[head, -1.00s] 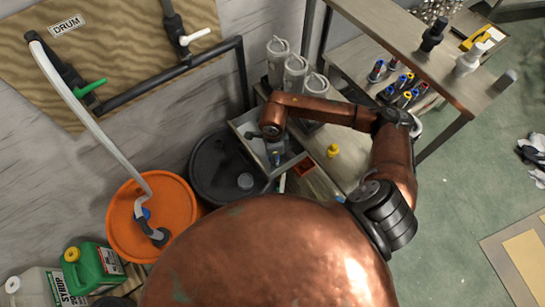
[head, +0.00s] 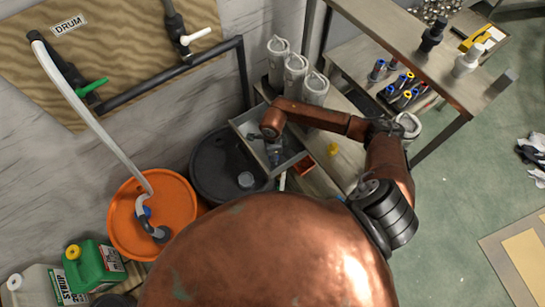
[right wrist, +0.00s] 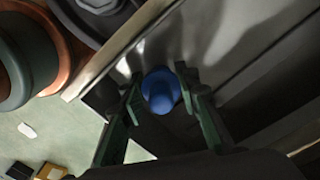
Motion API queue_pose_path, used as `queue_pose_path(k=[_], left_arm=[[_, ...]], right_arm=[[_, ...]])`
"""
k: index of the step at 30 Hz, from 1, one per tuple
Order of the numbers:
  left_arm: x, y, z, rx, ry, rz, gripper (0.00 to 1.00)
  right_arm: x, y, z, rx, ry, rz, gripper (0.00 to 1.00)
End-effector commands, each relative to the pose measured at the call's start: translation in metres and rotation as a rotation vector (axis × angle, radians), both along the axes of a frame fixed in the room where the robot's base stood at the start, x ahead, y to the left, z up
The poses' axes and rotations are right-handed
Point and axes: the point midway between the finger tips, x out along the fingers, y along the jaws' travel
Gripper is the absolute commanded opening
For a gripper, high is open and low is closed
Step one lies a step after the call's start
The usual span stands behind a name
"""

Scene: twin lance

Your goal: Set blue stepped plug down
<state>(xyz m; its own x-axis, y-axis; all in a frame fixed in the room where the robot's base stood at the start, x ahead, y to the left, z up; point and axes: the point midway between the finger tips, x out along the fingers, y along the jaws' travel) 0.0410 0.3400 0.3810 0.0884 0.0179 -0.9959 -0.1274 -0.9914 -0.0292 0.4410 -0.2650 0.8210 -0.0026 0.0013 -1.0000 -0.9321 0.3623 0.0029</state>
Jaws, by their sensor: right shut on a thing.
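The blue stepped plug (right wrist: 160,91) shows in the right wrist view between the two green fingers of my right gripper (right wrist: 158,97). The gripper is shut on it, and its round blue top faces the camera. In the head view my right gripper (head: 274,146) reaches down into the grey metal tray (head: 293,160), and the plug is mostly hidden there. I cannot tell whether the plug touches the tray floor. My left gripper is in neither view.
A black drum (head: 213,172) and an orange drum (head: 130,237) stand left of the tray. Several grey canisters (head: 295,75) stand behind it. A yellow piece (head: 333,149) and a small orange bin (head: 304,166) are close on the right.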

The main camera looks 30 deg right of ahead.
Motion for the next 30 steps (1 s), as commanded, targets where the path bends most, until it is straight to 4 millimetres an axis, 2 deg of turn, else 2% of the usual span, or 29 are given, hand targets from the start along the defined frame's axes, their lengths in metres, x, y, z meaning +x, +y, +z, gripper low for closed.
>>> queue_pose_path(k=[8,19,23,30], left_arm=[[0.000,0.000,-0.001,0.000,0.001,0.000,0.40],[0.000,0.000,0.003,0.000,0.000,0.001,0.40],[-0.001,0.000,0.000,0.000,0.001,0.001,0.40],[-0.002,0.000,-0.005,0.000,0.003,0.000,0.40]], right_arm=[[0.000,0.000,0.000,0.000,0.000,0.000,0.47],[0.000,0.000,0.005,0.000,0.000,0.000,0.47],[0.001,-0.001,0.023,-0.001,-0.004,0.001,0.47],[0.001,-0.001,0.074,-0.001,-0.004,0.002,0.47]])
